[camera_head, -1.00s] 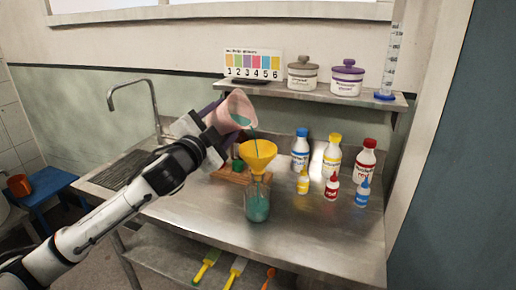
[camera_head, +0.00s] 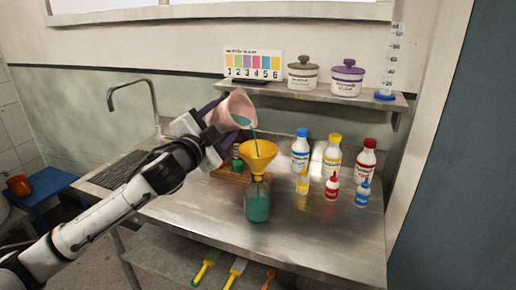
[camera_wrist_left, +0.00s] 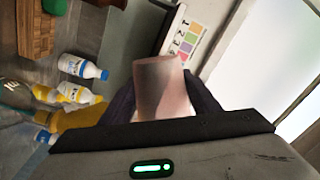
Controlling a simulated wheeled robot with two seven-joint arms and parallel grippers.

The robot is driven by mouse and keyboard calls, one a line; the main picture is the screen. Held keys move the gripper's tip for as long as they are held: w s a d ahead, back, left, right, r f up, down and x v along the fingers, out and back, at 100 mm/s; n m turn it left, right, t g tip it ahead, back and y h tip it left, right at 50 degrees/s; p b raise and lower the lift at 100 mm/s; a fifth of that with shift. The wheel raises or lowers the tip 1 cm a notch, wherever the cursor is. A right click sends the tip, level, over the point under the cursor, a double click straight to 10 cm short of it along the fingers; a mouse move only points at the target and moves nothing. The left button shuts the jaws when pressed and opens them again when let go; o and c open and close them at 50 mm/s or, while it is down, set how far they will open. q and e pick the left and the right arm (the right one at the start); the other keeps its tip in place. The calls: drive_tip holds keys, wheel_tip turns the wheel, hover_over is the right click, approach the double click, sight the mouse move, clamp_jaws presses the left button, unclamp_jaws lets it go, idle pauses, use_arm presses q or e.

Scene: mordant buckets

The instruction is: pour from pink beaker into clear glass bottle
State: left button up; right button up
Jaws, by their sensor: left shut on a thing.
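My left gripper (camera_head: 210,123) is shut on the pink beaker (camera_head: 233,106) and holds it tilted to the right above the counter. A thin teal stream runs from the beaker's lip into the yellow funnel (camera_head: 257,154). The funnel sits in the mouth of the clear glass bottle (camera_head: 257,203), which stands upright with teal liquid inside. In the left wrist view the beaker (camera_wrist_left: 160,90) shows between the dark fingers, and part of the yellow funnel (camera_wrist_left: 82,117) shows beside them. My right gripper is not in view.
Several bottles with blue, yellow and red caps (camera_head: 331,160) stand right of the funnel. A wooden rack (camera_head: 231,175) is behind the glass bottle. A wall shelf (camera_head: 320,97) holds two lidded jars and a measuring cylinder. The front right of the counter is clear.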

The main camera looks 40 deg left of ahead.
use_arm(q)
drive_tip(key=shift+r+m, duration=0.2)
drive_tip(key=shift+m, duration=0.1)
idle(0.7)
drive_tip(key=shift+f+m+t+b, duration=0.3)
drive_tip(key=shift+f+m+b, duration=0.15)
drive_tip(key=shift+b, duration=0.4)
idle(0.5)
